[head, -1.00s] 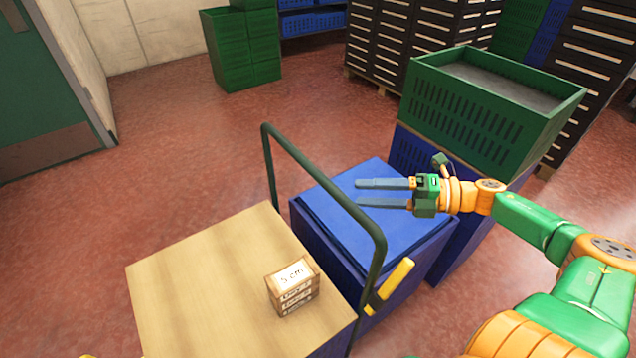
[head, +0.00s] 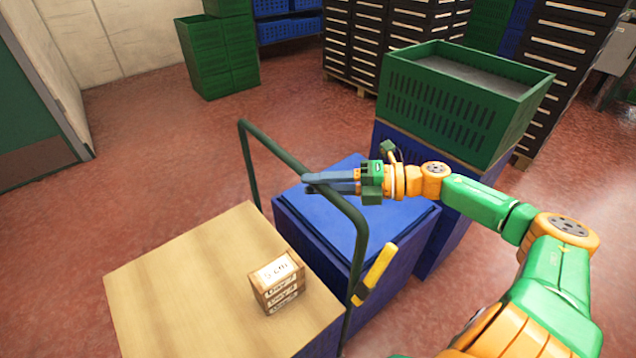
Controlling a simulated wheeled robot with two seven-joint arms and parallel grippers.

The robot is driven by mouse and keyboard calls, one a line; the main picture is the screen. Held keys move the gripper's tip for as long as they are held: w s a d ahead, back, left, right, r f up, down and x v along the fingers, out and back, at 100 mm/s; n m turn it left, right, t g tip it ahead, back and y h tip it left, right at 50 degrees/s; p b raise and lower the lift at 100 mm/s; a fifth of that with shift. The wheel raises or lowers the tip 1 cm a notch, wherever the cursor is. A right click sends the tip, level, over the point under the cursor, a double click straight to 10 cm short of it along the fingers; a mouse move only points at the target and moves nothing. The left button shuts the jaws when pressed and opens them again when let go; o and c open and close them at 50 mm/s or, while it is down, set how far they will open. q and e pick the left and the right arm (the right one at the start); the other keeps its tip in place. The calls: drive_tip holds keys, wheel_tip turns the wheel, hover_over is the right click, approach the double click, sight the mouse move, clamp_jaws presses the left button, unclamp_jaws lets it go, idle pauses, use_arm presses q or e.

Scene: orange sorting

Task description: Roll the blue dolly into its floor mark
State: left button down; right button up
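A dark green tubular push handle (head: 285,158) arches beside a blue box-shaped body with a flat blue lid (head: 385,222); I take these for the blue dolly. Its wheels are hidden, and I cannot fully tell how the handle joins the body. My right gripper (head: 312,184) is at the handle's top bar, its fingers close together around the bar and appearing shut on it, above the lid's left part. My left gripper is out of view. No floor mark can be made out.
A wooden-topped block (head: 190,275) stands at front left with a small labelled box (head: 277,283) on it. A green crate (head: 440,110) is stacked behind the lid. Green bins (head: 222,55) and dark racks (head: 375,45) stand at the back. The red floor (head: 150,150) at left is open.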

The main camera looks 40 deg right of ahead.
clamp_jaws()
idle(1.2)
